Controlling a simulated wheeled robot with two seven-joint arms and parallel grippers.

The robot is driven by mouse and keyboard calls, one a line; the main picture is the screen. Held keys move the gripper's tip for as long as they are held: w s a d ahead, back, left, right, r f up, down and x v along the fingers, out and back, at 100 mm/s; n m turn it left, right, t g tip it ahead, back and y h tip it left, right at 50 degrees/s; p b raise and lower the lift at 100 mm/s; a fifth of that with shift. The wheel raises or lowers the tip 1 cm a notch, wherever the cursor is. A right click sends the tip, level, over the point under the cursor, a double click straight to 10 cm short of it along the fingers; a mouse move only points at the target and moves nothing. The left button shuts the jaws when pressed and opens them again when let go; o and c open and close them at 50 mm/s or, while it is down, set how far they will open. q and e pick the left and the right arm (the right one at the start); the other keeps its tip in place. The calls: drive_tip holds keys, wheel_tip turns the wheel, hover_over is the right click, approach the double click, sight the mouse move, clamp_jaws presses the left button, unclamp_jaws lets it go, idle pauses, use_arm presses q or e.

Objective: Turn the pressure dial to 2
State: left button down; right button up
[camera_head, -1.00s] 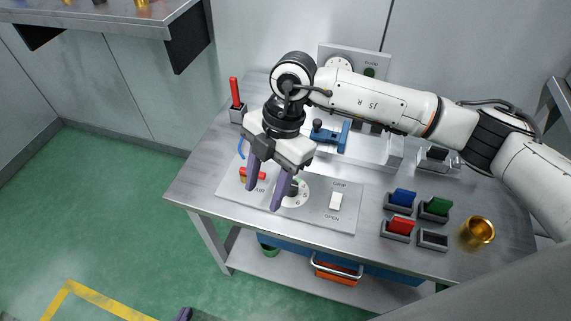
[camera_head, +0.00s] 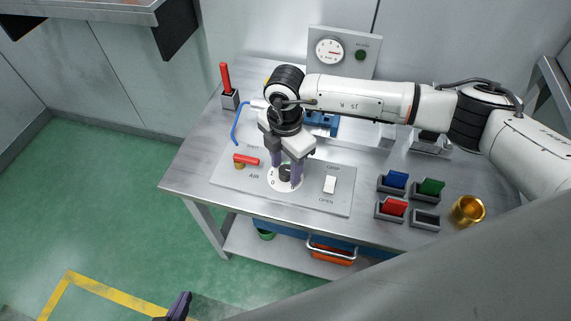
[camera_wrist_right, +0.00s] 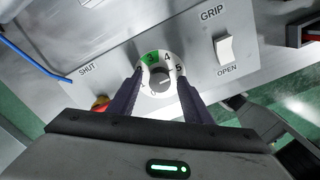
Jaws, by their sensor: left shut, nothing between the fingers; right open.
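The pressure dial (camera_head: 271,186) is a white disc with a dark knob (camera_head: 285,173) on the grey panel. In the right wrist view the dial (camera_wrist_right: 151,60) shows 3, 4 and 5, with a green patch by the 3. My left gripper (camera_head: 180,306) is shut and empty, low in the head view, away from the bench.
On the panel are a red AIR lever (camera_head: 246,160) and a white GRIP switch (camera_head: 329,184). A round gauge (camera_head: 329,52) stands at the back. Colored blocks in holders and a brass cup (camera_head: 467,210) are on the right.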

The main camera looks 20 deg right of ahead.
drive_tip(key=shift+c, duration=0.3)
drive_tip(key=c, duration=1)
drive_tip(key=shift+n, duration=0.3)
